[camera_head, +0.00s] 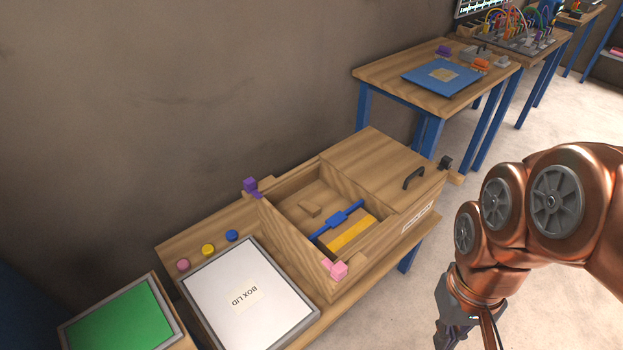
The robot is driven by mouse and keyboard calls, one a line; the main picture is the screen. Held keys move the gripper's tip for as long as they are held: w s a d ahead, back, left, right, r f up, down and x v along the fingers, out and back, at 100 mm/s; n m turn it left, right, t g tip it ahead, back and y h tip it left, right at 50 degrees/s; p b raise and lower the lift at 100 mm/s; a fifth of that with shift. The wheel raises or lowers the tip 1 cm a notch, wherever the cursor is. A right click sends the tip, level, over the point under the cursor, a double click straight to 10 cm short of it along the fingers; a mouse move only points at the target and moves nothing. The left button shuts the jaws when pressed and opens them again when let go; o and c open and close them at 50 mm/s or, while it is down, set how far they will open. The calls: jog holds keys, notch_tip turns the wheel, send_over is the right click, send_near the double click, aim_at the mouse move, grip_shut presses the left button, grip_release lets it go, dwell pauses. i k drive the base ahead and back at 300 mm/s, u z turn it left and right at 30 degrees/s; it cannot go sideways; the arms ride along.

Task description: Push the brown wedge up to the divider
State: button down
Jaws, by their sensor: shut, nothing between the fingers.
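A small brown wedge (310,210) lies inside the open part of the wooden box (280,238), towards its back left. A blue bar with a square middle (338,218) crosses the open part to the right of and in front of the wedge, with a visible gap between them. I cannot tell for certain whether this bar or an inner wooden wall is the divider. My gripper (446,340) hangs at the bottom right, outside the box and well away from the wedge. It is shut and empty, and partly cut off by the frame edge.
A yellow block (351,233) lies in the box beyond the blue bar. A wooden cover with a black handle (413,178) closes the right part. Purple (250,186) and pink (335,269) blocks sit at box corners.

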aim_at(313, 210)
jog(key=i, duration=0.9)
jog(key=u, duration=2.15)
